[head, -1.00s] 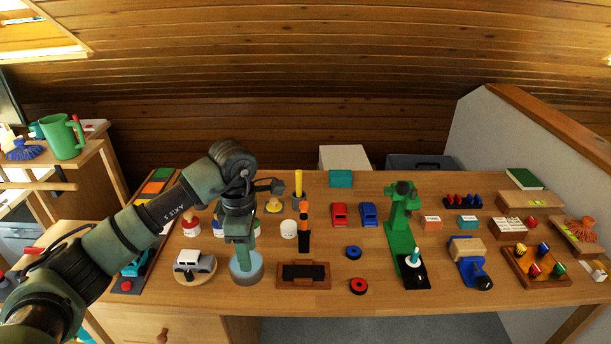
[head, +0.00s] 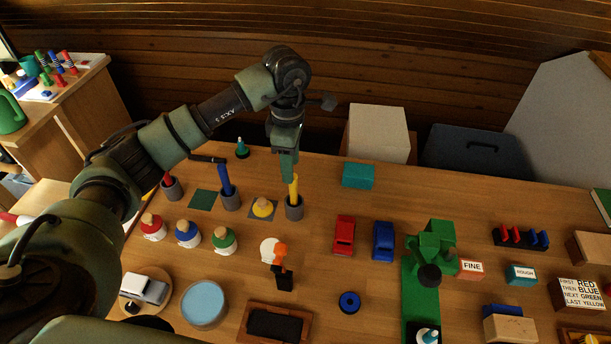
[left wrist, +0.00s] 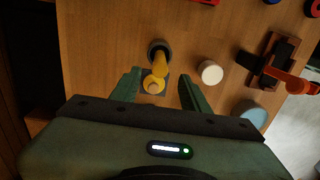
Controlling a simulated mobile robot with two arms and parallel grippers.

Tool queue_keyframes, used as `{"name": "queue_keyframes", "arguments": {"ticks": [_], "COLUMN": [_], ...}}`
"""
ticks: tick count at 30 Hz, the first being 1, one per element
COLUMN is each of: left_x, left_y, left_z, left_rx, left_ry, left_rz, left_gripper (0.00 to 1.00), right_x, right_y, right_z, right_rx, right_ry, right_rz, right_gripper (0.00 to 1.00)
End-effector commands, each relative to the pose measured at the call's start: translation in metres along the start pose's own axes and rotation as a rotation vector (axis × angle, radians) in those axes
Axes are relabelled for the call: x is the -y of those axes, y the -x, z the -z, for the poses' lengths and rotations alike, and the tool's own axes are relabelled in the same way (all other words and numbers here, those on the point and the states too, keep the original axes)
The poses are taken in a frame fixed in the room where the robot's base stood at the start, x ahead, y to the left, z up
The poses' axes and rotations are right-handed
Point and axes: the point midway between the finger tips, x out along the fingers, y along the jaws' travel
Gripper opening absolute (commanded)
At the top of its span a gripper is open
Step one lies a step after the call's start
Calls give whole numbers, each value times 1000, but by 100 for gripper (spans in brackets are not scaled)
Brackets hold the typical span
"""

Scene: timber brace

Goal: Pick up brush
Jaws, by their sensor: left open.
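A brush with a yellow handle (head: 293,187) stands nearly upright in a small grey cup (head: 294,208) at the back middle of the table. Its yellow handle also shows in the left wrist view (left wrist: 159,64), between my finger tips, with the grey cup (left wrist: 157,46) beyond. My left gripper (head: 288,170) points down over the handle's upper end, its jaws apart on either side; contact cannot be told. A brush with a blue handle (head: 224,179) and a red-handled one (head: 167,180) stand in other grey cups to the left. My right gripper is out of view.
A yellow dome (head: 262,207) sits just left of the yellow brush's cup. A teal box (head: 358,176), a red car (head: 344,236) and a blue car (head: 382,240) are to the right.

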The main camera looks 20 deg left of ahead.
Motion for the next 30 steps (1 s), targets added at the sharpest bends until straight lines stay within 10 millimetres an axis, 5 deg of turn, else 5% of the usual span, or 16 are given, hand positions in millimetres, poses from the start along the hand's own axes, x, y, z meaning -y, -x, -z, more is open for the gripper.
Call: {"name": "queue_keyframes", "arguments": {"ticks": [21, 29, 30], "left_x": [2, 1, 1], "left_y": [-76, -78, -78], "left_z": [-4, -4, -4], "left_rx": [0, 0, 0], "left_ry": [0, 0, 0], "left_rz": [2, -1, -1], "left_gripper": [46, 46, 34], "right_x": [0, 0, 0], "right_y": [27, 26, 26], "right_z": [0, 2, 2], "right_rx": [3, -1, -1], "right_ry": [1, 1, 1], "right_rz": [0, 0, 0], "right_gripper": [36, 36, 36]}}
